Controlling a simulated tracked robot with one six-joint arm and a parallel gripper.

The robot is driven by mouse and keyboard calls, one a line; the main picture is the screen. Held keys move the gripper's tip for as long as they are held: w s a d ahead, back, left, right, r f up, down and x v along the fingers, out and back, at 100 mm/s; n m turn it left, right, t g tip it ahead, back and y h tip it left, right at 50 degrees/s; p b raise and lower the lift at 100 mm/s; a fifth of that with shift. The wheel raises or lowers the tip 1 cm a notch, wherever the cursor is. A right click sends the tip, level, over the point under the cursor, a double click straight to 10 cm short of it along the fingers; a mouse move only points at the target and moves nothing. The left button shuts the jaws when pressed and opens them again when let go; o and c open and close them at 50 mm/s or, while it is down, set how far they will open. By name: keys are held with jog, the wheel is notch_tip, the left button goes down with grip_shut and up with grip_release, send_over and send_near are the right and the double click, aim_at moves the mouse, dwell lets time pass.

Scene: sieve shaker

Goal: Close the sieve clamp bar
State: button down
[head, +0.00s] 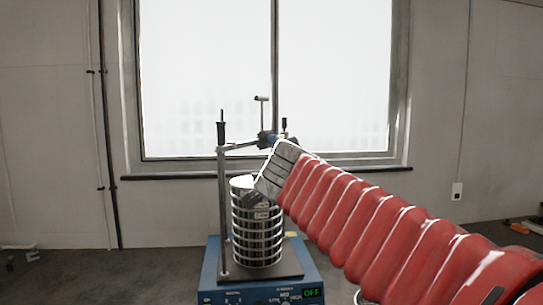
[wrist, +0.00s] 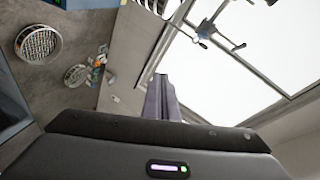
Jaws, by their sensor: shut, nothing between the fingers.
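The sieve shaker has a blue base (head: 212,272) with an "OFF" display and a stack of round metal sieves (head: 258,232) on it. The clamp bar (head: 238,147) runs above the stack from the left upright rod to a dark hub with a T-handle. A second rod top shows right of the hub; its lower part is hidden behind my arm. The clamp bar also shows at the top of the wrist view (wrist: 222,38).
A large bright window (head: 205,75) with a sill stands behind the shaker. In the wrist view, two round sieves (wrist: 38,43) (wrist: 76,75) and small coloured items (wrist: 97,67) lie off to the left. The space left of the shaker looks clear.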

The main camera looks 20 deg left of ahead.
jog(key=s+d+f+n+g+h, duration=0.1)
jog(key=s+d+f+h, duration=0.15)
jog(key=d+f, duration=0.45)
jog(key=s+d+f+n+g+h, duration=0.1)
jog(key=s+d+f+n+g, duration=0.15)
jog(key=d, duration=0.85)
jog(key=s+d+f+n+g+h, duration=0.1)
jog(key=s+d+f, duration=0.35)
jog(key=d, duration=0.35)
jog(key=s+d+f+n+g, duration=0.2)
jog(key=s+d+f, duration=0.3)
jog(key=s+f, duration=0.4)
jog(key=s+d+f+n+g, duration=0.3)
jog(key=s+d+f+n, duration=0.1)
jog(key=s+f, duration=0.6)
jog(key=shift+s+d+f+y, duration=0.2)
jog(key=shift+s+d+y, duration=0.15)
jog(key=shift+d, duration=0.5)
